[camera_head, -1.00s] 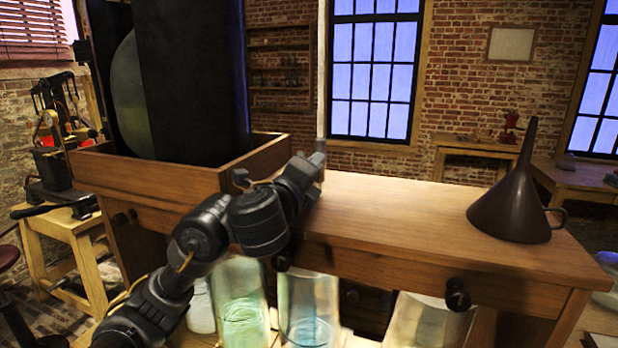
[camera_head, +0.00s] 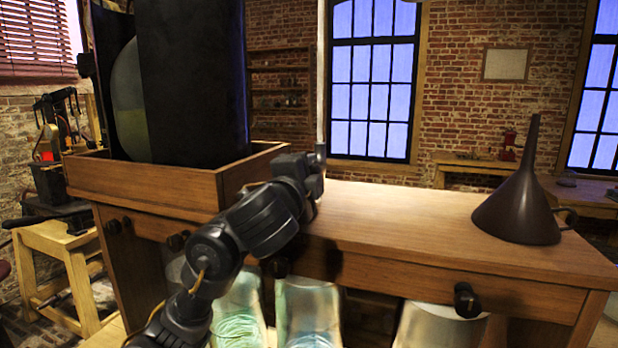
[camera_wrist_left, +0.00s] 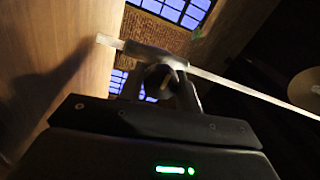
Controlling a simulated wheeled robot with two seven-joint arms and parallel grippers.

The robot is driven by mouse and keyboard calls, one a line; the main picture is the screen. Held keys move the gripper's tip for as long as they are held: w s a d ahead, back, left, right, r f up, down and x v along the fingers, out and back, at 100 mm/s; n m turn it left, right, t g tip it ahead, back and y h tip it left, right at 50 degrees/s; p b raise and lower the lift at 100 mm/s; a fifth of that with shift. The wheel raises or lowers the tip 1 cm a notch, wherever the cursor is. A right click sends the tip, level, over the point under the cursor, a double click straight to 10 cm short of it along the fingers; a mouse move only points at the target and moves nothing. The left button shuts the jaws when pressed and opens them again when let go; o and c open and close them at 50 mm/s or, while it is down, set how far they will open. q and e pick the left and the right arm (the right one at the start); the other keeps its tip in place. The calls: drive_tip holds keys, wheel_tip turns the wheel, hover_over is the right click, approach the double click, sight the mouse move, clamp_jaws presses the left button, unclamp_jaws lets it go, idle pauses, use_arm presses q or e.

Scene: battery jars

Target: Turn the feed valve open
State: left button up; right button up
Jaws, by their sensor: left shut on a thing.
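My left gripper shows in the head view (camera_head: 318,165) at the left end of the bare bench top, beside a wooden tray. In the left wrist view its fingers (camera_wrist_left: 160,62) are closed on a thin pale rod (camera_wrist_left: 245,88), which also stands upright above the gripper in the head view (camera_head: 321,80). A dark round part (camera_wrist_left: 157,80) shows between the fingers; I cannot tell what it is. Dark knobs sit along the bench front, one at the right (camera_head: 467,300) and one behind my arm (camera_head: 280,267). I cannot tell which part is the feed valve. My right gripper is out of view.
The wooden tray (camera_head: 140,188) holds a tall dark casing (camera_head: 195,80). A brown funnel (camera_head: 517,205) stands at the right of the bench top (camera_head: 400,215). Glass jars (camera_head: 308,310) with pale liquid stand below the bench edge. The bench top between gripper and funnel is clear.

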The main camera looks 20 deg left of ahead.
use_arm(q)
drive_tip(key=shift+r, duration=0.3)
drive_tip(key=o, duration=1)
drive_tip(key=shift+w+f, duration=0.1)
drive_tip(key=shift+c, duration=0.2)
drive_tip(key=shift+f, duration=0.1)
drive_tip(key=s, duration=1)
drive_tip(key=shift+s+a+f+p, duration=0.3)
drive_tip(key=shift+s+f+p, duration=0.1)
drive_tip(key=shift+a, duration=0.1)
